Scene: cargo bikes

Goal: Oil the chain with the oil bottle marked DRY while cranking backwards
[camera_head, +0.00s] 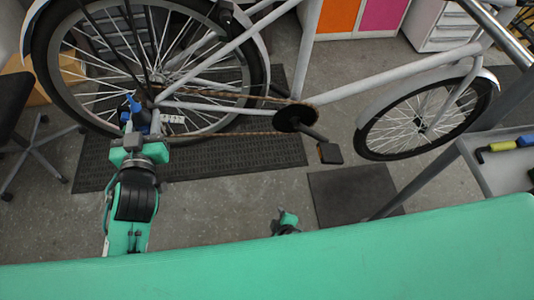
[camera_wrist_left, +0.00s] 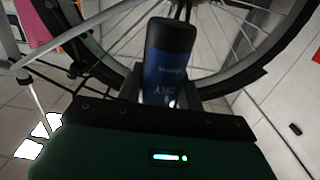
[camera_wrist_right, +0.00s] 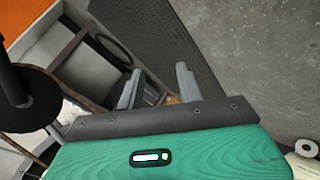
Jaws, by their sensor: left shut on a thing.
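The oil bottle (camera_wrist_left: 168,65) is dark with a blue label reading DRY, upside down in the left wrist view. My left gripper (camera_head: 136,135) is shut on it, and the bottle (camera_head: 135,104) stands out beyond the jaws beside the rear wheel's hub area. The brown chain (camera_head: 225,134) runs from the rear wheel to the dark chainring (camera_head: 293,118). Whether the bottle touches the chain cannot be told. The crank ends in a pedal (camera_head: 329,153) at lower right. My right gripper (camera_wrist_right: 158,88) is open and empty; in the head view (camera_head: 287,220) it is low, apart from the pedal.
The grey bike frame (camera_head: 365,79) stands over a dark slatted mat (camera_head: 255,152). A smaller mat (camera_head: 350,193) lies right of my right gripper. A grey tray (camera_head: 497,172) with tools is at the right. A stool (camera_head: 32,150) stands at the left.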

